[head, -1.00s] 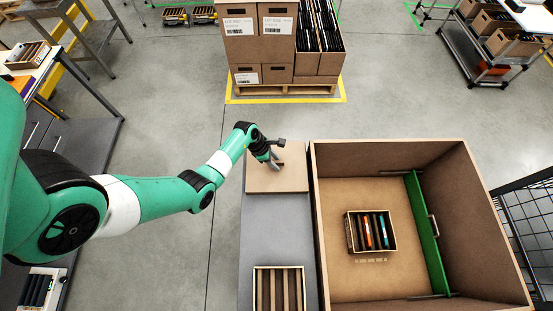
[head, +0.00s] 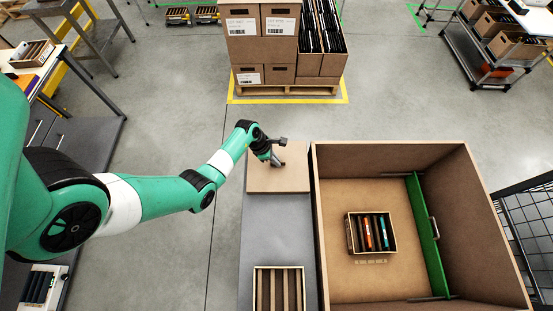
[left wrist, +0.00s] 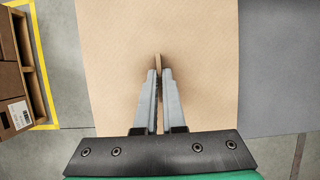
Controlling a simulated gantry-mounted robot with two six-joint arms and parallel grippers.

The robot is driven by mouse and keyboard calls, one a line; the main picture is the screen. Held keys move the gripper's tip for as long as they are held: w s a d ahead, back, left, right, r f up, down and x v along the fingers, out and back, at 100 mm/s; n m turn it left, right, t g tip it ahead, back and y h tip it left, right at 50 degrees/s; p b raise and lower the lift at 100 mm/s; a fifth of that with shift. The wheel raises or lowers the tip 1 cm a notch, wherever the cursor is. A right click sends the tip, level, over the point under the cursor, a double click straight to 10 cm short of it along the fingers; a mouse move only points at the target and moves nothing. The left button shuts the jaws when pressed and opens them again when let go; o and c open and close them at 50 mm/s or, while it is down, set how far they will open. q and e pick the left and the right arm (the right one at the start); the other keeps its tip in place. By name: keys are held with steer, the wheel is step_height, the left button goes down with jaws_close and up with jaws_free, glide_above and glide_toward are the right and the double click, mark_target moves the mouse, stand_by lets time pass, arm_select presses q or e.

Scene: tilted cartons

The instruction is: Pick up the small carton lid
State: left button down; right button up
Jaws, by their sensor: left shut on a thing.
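The small carton lid (head: 296,180) is a flat tan board at the far end of the grey bench top, left of the large open carton. It fills much of the left wrist view (left wrist: 115,60), where a thin upright tab (left wrist: 158,61) stands on it. My left gripper (head: 277,163) is over the lid; in the left wrist view its two fingers (left wrist: 158,75) are shut on this tab. The lid looks flat on the bench. My right gripper is not in view.
The large open carton (head: 335,280) holds a small box (head: 351,236) of coloured items and a green divider (head: 427,240). A slatted tray (head: 257,290) lies at the bench's near end. The grey bench top (head: 278,230) between lid and tray is clear.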

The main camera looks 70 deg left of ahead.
arm_select(q)
steer(key=r, duration=0.1)
steer(key=r+p, duration=0.2)
steer(key=shift+s+d+r, duration=0.2)
steer(key=shift+d+r, duration=0.05)
steer(key=shift+r, duration=0.1)
steer(key=s+d+r+p, duration=0.4)
steer(key=s+d+r, duration=0.4)
steer(key=s+d, duration=0.1)
steer(key=shift+d+r, duration=0.2)
steer(key=shift+d, duration=0.15)
